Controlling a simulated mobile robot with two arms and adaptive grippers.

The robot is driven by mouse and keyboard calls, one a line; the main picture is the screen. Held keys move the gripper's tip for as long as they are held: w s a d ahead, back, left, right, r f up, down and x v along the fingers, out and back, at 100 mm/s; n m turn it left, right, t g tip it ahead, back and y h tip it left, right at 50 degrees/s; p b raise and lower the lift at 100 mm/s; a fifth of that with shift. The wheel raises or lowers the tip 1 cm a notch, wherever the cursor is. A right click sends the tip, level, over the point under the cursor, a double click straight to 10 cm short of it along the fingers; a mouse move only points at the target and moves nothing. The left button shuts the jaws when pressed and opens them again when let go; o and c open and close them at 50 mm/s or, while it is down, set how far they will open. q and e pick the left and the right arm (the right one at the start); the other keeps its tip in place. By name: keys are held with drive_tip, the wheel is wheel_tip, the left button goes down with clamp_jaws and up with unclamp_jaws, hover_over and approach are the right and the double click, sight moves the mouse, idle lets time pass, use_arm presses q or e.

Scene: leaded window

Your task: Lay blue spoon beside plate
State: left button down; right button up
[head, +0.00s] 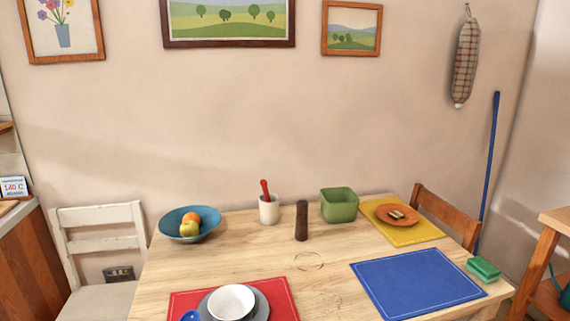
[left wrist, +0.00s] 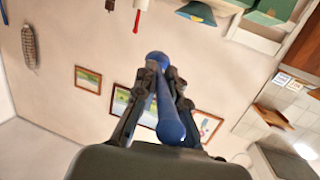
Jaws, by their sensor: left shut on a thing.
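My left gripper (left wrist: 160,75) is shut on the blue spoon (left wrist: 170,127) in the left wrist view. The spoon lies lengthwise between the fingers, one end past the fingertips and a wider end towards the camera. In the head view only a blue rounded part of the spoon (head: 190,316) shows at the bottom edge, left of the grey plate (head: 263,303); I cannot tell its height. The plate lies on a red placemat (head: 281,291) with a white bowl (head: 231,301) on it. Neither gripper shows in the head view.
On the wooden table (head: 308,280) stand a blue fruit bowl (head: 172,222), a white pot (head: 268,212) with a red-handled thing, a dark mill (head: 301,221) and a green container (head: 339,207). A blue placemat (head: 418,283) at right is empty. A green sponge (head: 483,268) lies beside it.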

use_arm(q)
drive_tip(key=s, duration=0.2)
drive_tip(key=s+f, duration=0.1)
drive_tip(key=s, duration=0.1)
drive_tip(key=s+f, duration=0.1)
drive_tip(key=s, duration=0.1)
drive_tip(key=shift+s+f, duration=0.1)
drive_tip(key=shift+s, duration=0.25)
drive_tip(key=shift+w, duration=0.1)
drive_tip(key=w+a+f+n+y+b, duration=0.1)
drive_tip(key=w+a+y, duration=0.1)
drive_tip(key=w+a, duration=0.3)
drive_tip(key=w+a+f+n+y+b, duration=0.1)
drive_tip(key=w+a, duration=0.4)
drive_tip(key=a, duration=0.7)
drive_tip(key=shift+a+f+n+y, duration=0.2)
drive_tip(key=shift+f+n+y, duration=0.25)
drive_tip(key=shift+f, duration=0.25)
